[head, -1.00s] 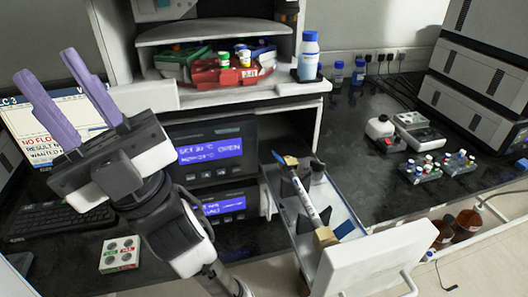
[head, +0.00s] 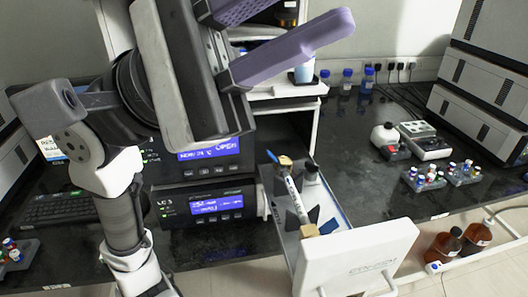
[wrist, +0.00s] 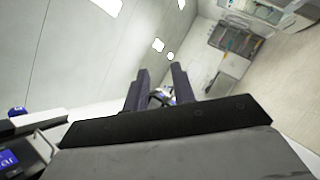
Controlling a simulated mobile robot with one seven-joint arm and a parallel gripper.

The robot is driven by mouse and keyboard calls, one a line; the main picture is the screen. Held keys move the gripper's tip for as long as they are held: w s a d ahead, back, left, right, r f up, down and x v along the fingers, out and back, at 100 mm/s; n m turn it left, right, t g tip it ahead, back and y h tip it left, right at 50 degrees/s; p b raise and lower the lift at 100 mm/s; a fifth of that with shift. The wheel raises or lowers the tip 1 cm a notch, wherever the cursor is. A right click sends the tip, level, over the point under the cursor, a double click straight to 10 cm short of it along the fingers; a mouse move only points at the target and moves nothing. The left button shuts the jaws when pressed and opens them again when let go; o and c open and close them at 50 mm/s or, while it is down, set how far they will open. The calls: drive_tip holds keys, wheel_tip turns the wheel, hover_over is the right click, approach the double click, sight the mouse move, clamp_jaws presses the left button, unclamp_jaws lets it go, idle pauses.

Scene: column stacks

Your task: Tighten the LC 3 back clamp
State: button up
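The LC 3 unit (head: 205,204) is the lower of two stacked modules with lit blue displays. Its drawer (head: 350,261) is pulled out. A white column (head: 296,195) with a blue tip and brass-coloured end pieces lies lengthwise in it. Small dark clamp pieces show beside the column; the back one (head: 279,187) is near its far end. I cannot tell how tight it is. My gripper (head: 303,12) is raised high above and behind the drawer, its purple fingers apart and empty. The wrist view also shows the open gripper (wrist: 160,82), facing wall and room, with no clamp visible.
A white bottle with a red base (head: 385,139) and vial racks (head: 424,178) stand right of the drawer. Brown bottles (head: 445,243) stand low at the right. A keyboard (head: 60,208) lies at the left. My arm hides much of the upper shelf.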

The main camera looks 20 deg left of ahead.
drive_tip(key=w+d+f+t+y, duration=0.1)
drive_tip(key=w+f+t+y, duration=0.25)
drive_tip(key=w+y, duration=0.2)
drive_tip(key=y, duration=1.5)
approach(268, 153)
drive_tip(key=shift+n+t, duration=0.3)
drive_tip(key=shift+t, duration=0.15)
drive_tip(key=p+x, duration=0.1)
drive_tip(key=x, duration=0.4)
drive_tip(key=p+x, duration=0.1)
drive_tip(key=x, duration=0.2)
drive_tip(key=shift+s+d+f+p, duration=0.1)
drive_tip(key=shift+f+p, duration=0.25)
drive_tip(key=shift+f, duration=0.15)
drive_tip(key=shift+c, duration=0.4)
clamp_jaws()
